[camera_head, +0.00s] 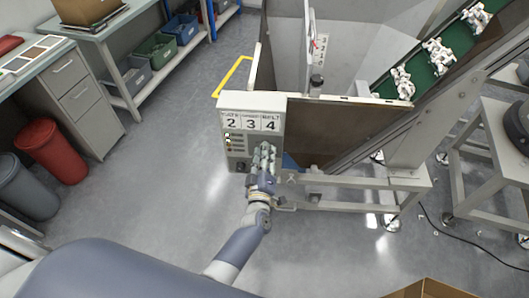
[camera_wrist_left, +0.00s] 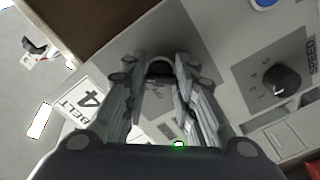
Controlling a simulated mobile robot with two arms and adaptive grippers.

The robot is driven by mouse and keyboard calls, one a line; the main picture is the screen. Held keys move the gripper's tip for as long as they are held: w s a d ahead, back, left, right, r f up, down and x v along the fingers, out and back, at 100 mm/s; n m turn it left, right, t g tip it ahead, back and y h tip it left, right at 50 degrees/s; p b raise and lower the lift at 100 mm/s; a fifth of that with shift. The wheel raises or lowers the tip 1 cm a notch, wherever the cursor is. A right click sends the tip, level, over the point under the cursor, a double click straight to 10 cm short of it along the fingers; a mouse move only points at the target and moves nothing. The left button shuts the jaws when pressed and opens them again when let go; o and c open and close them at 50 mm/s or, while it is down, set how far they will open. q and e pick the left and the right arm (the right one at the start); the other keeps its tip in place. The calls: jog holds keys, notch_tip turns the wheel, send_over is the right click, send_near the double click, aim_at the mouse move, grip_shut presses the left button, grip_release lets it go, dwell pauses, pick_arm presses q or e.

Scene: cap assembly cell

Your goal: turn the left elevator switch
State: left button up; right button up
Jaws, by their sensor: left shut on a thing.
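In the left wrist view, the fingers of my left gripper (camera_wrist_left: 160,85) are shut on a dark switch (camera_wrist_left: 160,70) with a grey rim, partly hidden between the fingertips. Its turn position cannot be read. My right gripper is not in view.
A black speed knob (camera_wrist_left: 281,81) is on the panel right of the fingers, with a blue button (camera_wrist_left: 263,3) beyond. A green lamp (camera_wrist_left: 179,143) glows near the fingers. A hopper (camera_head: 340,125) and green conveyor (camera_head: 420,84) with white parts stand behind the box.

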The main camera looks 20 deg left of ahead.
pick_arm(q)
jog(key=shift+m, duration=0.6)
jog(key=shift+f, duration=0.1)
jog(key=o, duration=1)
jog(key=shift+o, duration=0.3)
